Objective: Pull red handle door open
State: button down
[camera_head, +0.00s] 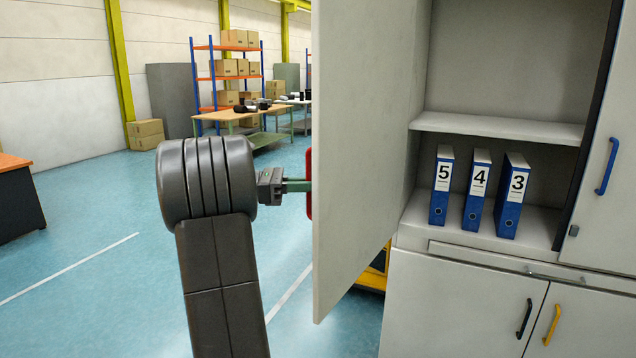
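The cabinet door (362,140) stands swung wide open, its pale panel edge toward me. A small part of the red handle (309,184) shows at the door's left edge; the rest is hidden behind the panel. My gripper (297,186) is at the end of my dark arm, left of the door, and reaches to the red handle. Its fingertips meet the handle at the door's edge, partly hidden, so I cannot tell whether they are closed on it.
The open cabinet holds blue binders (475,192) marked 5, 4 and 3 under a shelf (500,127). A closed door with a blue handle (607,166) is at right. Lower doors have black (524,318) and yellow (552,325) handles.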

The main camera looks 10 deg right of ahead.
jog(key=shift+w+a+r, duration=0.2)
jog(key=shift+w, duration=0.15)
jog(key=c, duration=1.9)
grip_release()
jog(key=shift+o, duration=0.4)
jog(key=shift+d, duration=0.2)
jog(key=shift+f, duration=0.1)
jog(key=shift+a, duration=0.2)
